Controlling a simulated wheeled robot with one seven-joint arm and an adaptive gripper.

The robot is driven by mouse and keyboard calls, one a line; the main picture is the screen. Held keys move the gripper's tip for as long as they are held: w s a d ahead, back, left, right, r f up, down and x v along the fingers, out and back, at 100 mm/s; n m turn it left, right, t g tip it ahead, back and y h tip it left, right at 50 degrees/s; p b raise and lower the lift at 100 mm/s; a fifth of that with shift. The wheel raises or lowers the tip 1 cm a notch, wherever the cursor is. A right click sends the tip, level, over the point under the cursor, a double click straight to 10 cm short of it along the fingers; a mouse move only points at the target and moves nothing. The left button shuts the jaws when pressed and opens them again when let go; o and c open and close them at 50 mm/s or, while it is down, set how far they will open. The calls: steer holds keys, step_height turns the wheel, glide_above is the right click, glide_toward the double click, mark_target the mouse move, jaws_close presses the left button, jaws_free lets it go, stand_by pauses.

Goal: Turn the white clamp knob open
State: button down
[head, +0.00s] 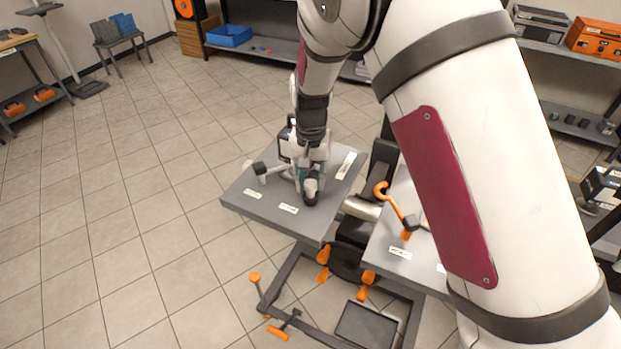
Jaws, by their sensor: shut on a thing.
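My gripper (309,178) points down over the grey bench top (243,196) in the head view, low among the small fittings there. It is shut on what appears to be the white clamp knob, which is mostly hidden by the fingers and wrist. I cannot make out the knob's outline or its angle. A black-ended white lever (262,171) sits just left of the gripper.
To the right, a second grey top (394,266) carries an orange lever (382,190). Orange-handled parts (322,262) hang below. Open tiled floor (130,200) lies to the left.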

steer(key=m+p, duration=0.1)
steer(key=m, duration=0.5)
steer(key=m+p, duration=0.1)
steer(key=m, duration=0.5)
steer(key=shift+m, duration=0.3)
stand_by(0.4)
steer(key=c, duration=1.2)
jaws_free()
step_height(320, 180, up, 12)
